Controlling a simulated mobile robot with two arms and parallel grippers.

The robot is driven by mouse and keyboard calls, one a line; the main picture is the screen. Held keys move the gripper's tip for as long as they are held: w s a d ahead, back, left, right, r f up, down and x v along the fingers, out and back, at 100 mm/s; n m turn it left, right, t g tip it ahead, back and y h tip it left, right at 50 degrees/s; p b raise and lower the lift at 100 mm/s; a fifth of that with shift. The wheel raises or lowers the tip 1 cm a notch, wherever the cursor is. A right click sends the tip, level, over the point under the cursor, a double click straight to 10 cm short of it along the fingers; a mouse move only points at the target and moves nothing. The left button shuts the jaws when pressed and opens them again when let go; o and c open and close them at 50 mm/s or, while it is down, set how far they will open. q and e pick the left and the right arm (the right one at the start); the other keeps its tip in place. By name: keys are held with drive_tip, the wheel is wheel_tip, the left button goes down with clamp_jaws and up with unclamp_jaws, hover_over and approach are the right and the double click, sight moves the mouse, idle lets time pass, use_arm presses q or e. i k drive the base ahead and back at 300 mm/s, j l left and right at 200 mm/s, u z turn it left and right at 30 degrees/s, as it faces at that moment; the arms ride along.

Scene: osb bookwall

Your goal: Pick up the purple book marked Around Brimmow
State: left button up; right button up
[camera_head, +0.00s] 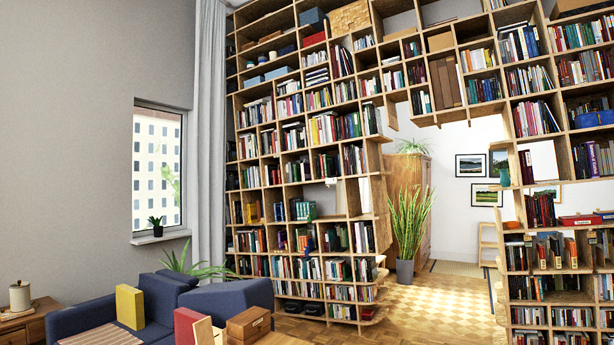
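A purple book spine (562,160) stands upright in a compartment of the right part of the bookshelf (508,195), with pale lettering too small to read. A small purple-blue thing (283,239) also shows in the left part of the shelf, too small to identify. I cannot tell whether either is the book marked Around Brimmow. Neither of my grippers is in view.
A blue sofa (165,295) with a yellow cushion (130,306) stands at the lower left. A wooden box (249,323) sits in front of it. A potted plant (405,271) stands by the opening in the shelf. The wooden floor (440,303) is clear in the middle.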

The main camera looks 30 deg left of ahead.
sight(305, 168)
drive_tip(key=i+j+u, duration=0.1)
drive_tip(key=i, duration=0.2)
drive_tip(key=i+j, duration=0.15)
drive_tip(key=i, duration=0.35)
drive_tip(key=i+j, duration=0.1)
drive_tip(key=i, duration=0.35)
drive_tip(key=i+j, duration=0.15)
drive_tip(key=i, duration=0.35)
drive_tip(key=i+j+z, duration=0.1)
drive_tip(key=i, duration=0.4)
drive_tip(key=i+u, duration=0.1)
drive_tip(key=i, duration=0.5)
drive_tip(key=i+u, duration=0.1)
drive_tip(key=i, duration=0.5)
drive_tip(key=i+l+u, duration=0.1)
drive_tip(key=i, duration=0.45)
drive_tip(key=i+l+u, duration=0.15)
drive_tip(key=i, duration=0.45)
